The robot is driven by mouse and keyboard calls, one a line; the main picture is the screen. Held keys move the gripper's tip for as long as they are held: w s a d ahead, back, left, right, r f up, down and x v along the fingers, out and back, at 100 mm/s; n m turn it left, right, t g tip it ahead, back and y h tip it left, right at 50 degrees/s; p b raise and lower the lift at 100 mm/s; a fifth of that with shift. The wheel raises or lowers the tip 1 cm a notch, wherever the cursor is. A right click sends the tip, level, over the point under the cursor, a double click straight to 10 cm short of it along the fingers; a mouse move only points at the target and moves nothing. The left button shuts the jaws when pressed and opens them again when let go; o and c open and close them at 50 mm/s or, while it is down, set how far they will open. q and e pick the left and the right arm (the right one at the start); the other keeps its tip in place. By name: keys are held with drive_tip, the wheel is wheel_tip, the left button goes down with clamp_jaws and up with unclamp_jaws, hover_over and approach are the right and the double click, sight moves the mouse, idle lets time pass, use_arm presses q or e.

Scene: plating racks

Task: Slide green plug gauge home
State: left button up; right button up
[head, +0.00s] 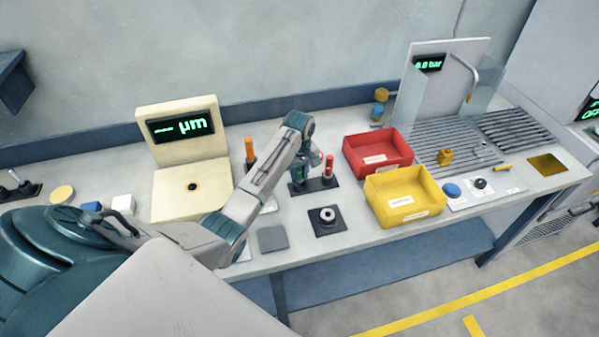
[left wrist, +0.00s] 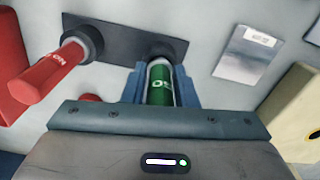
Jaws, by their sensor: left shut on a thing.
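The green plug gauge (left wrist: 160,85) sits between the two fingers of my left gripper (left wrist: 160,88) in the left wrist view, with white lettering on its handle. A pale metal part shows at its far end, by a dark round collar on the black rack plate (left wrist: 122,42). I cannot tell how deep it sits. In the head view my left gripper (head: 299,178) is over the left part of the rack (head: 318,184), and the gauge is mostly hidden. A red plug gauge (left wrist: 48,72) stands in the other collar; it also shows in the head view (head: 329,166). My right gripper is out of view.
A black plate with a ring (head: 327,215) lies in front of the rack. Red (head: 378,141) and yellow (head: 420,178) bins stand to the right. A cream gauge display (head: 165,112) stands at left; an orange-topped item (head: 249,146) is behind my arm. A grey pad (head: 272,238) lies near the front edge.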

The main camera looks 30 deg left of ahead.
use_arm(q)
drive_tip(key=shift+f, duration=0.45)
idle(0.3)
drive_tip(key=o, duration=1)
drive_tip(key=shift+r+b, duration=0.35)
drive_tip(key=shift+r, duration=0.1)
wheel_tip(320, 180, up, 6)
drive_tip(key=shift+r+b, duration=0.15)
drive_tip(key=shift+b, duration=1.05)
wheel_tip(320, 180, up, 2)
drive_tip(key=shift+r+p, duration=0.1)
drive_tip(key=shift+p, duration=0.45)
drive_tip(key=shift+r+p, duration=0.4)
drive_tip(key=shift+r, duration=0.3)
drive_tip(key=shift+s+f, duration=0.1)
drive_tip(key=shift+f, duration=0.05)
